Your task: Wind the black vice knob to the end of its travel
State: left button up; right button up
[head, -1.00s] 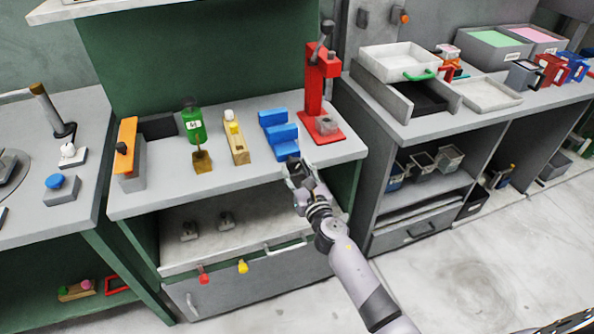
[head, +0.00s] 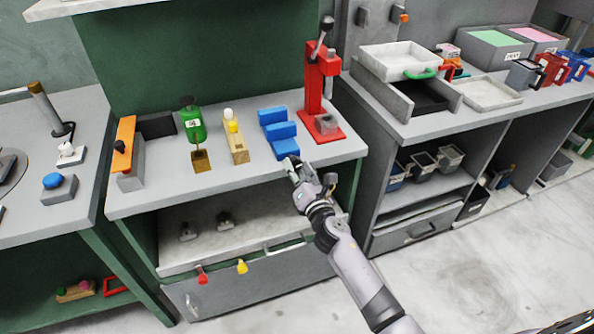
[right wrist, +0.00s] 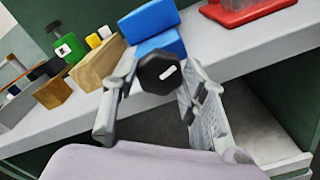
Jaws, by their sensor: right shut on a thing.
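The blue vice (head: 284,131) stands near the front edge of the middle bench, left of the red press. Its black knob (right wrist: 158,73) faces the camera in the right wrist view, with a short white mark slanting up to the right. My right gripper (head: 291,166) is at the front of the vice in the head view. In the right wrist view its fingers (right wrist: 160,85) stand on either side of the knob and are shut on it. In the head view the gripper hides the knob. My left gripper is in neither view.
The bench's front edge and an open shelf (head: 180,252) lie below the gripper.

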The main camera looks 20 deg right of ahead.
jog(key=m, duration=0.5)
jog(key=shift+f+m, duration=0.1)
jog(key=shift+m, duration=0.2)
jog(key=m, duration=0.9)
jog(key=shift+f, duration=0.1)
jog(key=m+p, duration=0.1)
jog(key=m, duration=0.4)
jog(key=m+p, duration=0.1)
jog(key=m, duration=0.4)
jog(key=shift+f+m, duration=0.1)
jog(key=shift+m, duration=0.3)
jog(key=m+p, duration=0.1)
jog(key=m, duration=0.3)
jog(key=shift+a+m, duration=0.1)
jog(key=shift+m, duration=0.2)
jog(key=m, duration=0.9)
jog(key=shift+a, duration=0.1)
jog(key=shift+m, duration=0.3)
